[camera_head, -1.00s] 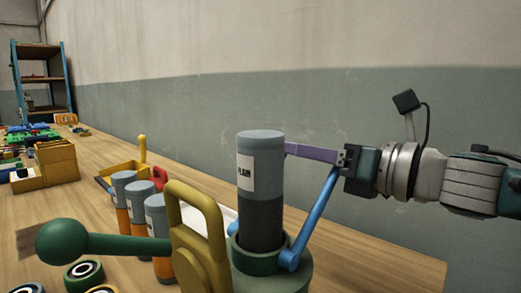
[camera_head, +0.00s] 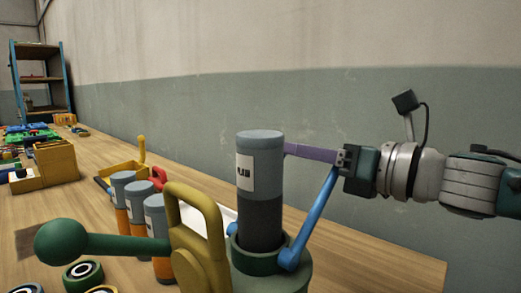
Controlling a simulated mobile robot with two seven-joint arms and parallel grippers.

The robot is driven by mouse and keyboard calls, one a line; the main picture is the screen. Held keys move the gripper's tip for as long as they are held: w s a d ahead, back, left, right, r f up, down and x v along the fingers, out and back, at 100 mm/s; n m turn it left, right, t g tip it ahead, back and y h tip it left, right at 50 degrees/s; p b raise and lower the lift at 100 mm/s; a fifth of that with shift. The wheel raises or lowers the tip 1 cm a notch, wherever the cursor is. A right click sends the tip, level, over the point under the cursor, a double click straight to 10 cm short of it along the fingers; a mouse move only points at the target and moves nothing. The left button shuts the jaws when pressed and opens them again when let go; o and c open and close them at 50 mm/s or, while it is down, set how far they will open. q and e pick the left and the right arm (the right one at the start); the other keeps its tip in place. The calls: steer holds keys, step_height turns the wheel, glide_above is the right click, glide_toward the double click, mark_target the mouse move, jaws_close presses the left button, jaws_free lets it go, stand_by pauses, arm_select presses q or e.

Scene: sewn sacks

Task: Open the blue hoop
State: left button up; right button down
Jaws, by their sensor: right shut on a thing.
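The blue hoop (camera_head: 314,219) rises from a pivot at the green collar (camera_head: 271,268) and leans up to the right. A purple bar (camera_head: 312,152) runs from its upper end to behind the grey cylinder. My right gripper (camera_head: 346,158) is shut at the hoop's top, where the blue leg and purple bar meet. Its fingertips are small and partly hidden. The grey and black cylinder (camera_head: 260,185) with a white label stands upright in the green collar. The hoop's far side is hidden behind it. My left gripper is not in view.
A yellow handle plate (camera_head: 199,240) and a green ball lever (camera_head: 60,243) stand in front at the left. Several grey and orange cylinders (camera_head: 136,208) stand behind them on the wooden table (camera_head: 95,170). A wall (camera_head: 420,90) stands behind the right arm.

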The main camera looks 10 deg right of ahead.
steer(key=shift+d+f, duration=0.15)
steer(key=shift+d, duration=0.05)
steer(key=shift+s+a+r+n+p, duration=0.2)
steer(key=shift+a+r+n+p, duration=0.15)
steer(key=shift+r+n, duration=0.2)
steer(key=c, duration=1)
jaws_free()
steer(key=shift+r, duration=0.1)
steer(key=shift+o, duration=0.7)
steer(key=shift+a, duration=0.1)
steer(key=shift+s, duration=0.15)
steer(key=b+v, duration=0.1)
steer(key=v, duration=0.8)
steer(key=shift+s+d, duration=0.3)
